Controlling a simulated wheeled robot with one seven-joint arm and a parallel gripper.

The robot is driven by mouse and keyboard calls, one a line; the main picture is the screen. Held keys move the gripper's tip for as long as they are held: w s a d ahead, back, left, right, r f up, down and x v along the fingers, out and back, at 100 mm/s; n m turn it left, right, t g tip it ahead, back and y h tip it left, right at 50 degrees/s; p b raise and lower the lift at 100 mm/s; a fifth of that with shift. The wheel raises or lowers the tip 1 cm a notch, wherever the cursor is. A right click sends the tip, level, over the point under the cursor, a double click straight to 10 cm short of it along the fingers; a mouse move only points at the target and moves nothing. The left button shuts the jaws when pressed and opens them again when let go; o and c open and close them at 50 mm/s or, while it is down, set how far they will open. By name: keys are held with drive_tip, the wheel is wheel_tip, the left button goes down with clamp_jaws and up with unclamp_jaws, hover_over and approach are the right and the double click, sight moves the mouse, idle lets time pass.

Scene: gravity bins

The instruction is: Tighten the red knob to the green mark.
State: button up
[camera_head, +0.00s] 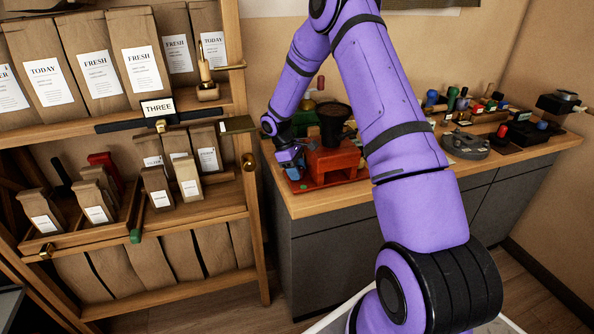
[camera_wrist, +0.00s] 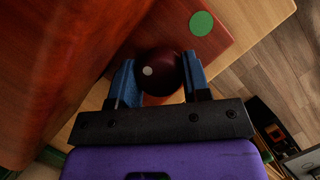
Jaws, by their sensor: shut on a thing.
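The red knob (camera_wrist: 160,68) is dark red and round, with a pale dot on its face, in the wrist view. My gripper (camera_wrist: 158,82) is shut on it, with one blue finger on each side. The green mark (camera_wrist: 201,23) is a round green disc on the red surface, above and right of the knob. The pale dot sits on the left part of the knob, not toward the green disc. In the head view my gripper (camera_head: 291,157) is at the red machine (camera_head: 333,161) on the counter; the knob is hidden there.
A dark hopper (camera_head: 333,118) stands on the red machine. The wooden counter (camera_head: 400,182) carries a grey round device (camera_head: 466,145) and several small coloured items to the right. A shelf with brown bags (camera_head: 100,75) stands at left, its post close to my gripper.

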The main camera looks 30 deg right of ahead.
drive_tip(key=o, duration=0.9)
